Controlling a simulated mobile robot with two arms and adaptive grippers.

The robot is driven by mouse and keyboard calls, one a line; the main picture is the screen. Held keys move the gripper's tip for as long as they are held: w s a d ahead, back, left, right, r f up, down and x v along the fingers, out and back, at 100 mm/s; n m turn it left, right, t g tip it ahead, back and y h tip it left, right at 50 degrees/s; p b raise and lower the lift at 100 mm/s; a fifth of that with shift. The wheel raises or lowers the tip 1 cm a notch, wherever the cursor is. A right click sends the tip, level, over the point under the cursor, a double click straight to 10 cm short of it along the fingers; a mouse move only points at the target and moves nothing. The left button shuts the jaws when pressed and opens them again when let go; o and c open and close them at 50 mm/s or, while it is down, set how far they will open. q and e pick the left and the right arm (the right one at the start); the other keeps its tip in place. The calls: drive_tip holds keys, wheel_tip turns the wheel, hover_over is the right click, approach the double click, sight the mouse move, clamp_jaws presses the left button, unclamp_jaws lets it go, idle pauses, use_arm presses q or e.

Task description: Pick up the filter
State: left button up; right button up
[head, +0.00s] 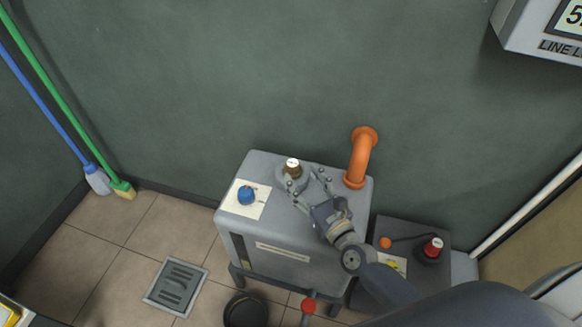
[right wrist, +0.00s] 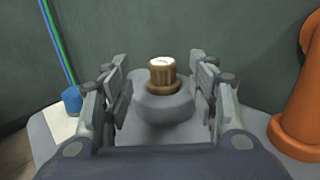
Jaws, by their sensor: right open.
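The filter (head: 292,168) looks like a small brown ribbed cylinder with a white top. It stands upright in a round grey seat (right wrist: 165,108) on top of the grey machine (head: 290,225). In the right wrist view the filter (right wrist: 162,76) appears centred between the fingers of my right gripper (right wrist: 160,68), with a gap on both sides. In the head view my right gripper (head: 309,183) is open and close to the filter, on its lower right side. I cannot tell whether the fingertips reach beside it. My left gripper is not in view.
An orange pipe (head: 361,158) rises at the machine's right rear. A blue part (head: 246,195) sits on a white pad (head: 240,209) at the left. A lower grey unit with a red-and-white cylinder (head: 433,248) stands at the right. The wall is close behind.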

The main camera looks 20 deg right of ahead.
sight(296, 168)
drive_tip(key=shift+w+a+f, duration=0.1)
drive_tip(key=shift+w+a, duration=0.1)
drive_tip(key=shift+w, duration=0.95)
drive_tip(key=shift+w+a+f, duration=0.1)
drive_tip(key=shift+w+a, duration=0.05)
drive_tip(key=shift+w, duration=1.05)
drive_tip(key=shift+w+a+f, duration=0.1)
drive_tip(key=shift+w+a, duration=0.1)
drive_tip(key=shift+w, duration=0.95)
drive_tip(key=c, duration=1.2)
